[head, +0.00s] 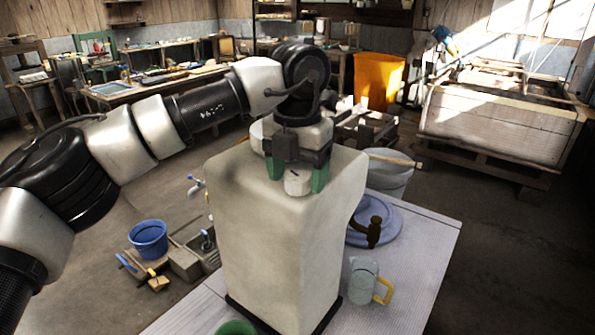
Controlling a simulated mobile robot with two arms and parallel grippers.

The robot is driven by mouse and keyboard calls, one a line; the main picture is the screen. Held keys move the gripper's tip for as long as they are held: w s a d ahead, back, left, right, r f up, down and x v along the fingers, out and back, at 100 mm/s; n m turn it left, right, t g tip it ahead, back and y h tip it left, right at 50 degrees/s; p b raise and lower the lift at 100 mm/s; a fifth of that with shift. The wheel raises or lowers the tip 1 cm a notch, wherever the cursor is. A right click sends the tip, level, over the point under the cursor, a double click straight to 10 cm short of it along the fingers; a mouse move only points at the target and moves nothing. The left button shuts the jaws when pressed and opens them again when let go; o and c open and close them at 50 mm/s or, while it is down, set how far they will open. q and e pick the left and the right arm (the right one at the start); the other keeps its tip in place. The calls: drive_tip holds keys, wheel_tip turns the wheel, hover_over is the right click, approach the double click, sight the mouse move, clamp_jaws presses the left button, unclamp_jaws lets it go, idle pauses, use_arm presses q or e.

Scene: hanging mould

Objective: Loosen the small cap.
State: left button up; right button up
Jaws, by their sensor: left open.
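A tall cream block-shaped mould (275,245) stands upright on a dark base on the pale table. A small pale cylindrical cap (297,186) with a dark mark on its top shows near the mould's upper end. My left gripper (298,175) comes down from above with its green-tipped fingers apart, one on each side of the cap. I cannot tell whether the fingers touch it. The gripper body hides the area behind the cap. My right gripper does not show.
On the pale table (425,250), a glass jug (364,278) with a yellow handle and a bluish round lid (386,228) stand right of the mould. A green rounded thing (237,328) is cut off below. A blue bucket (148,240) stands on the floor at left.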

sight(297, 176)
use_arm(q)
wheel_tip(297, 176, up, 11)
drive_tip(key=shift+b, duration=0.45)
drive_tip(key=shift+f, duration=0.15)
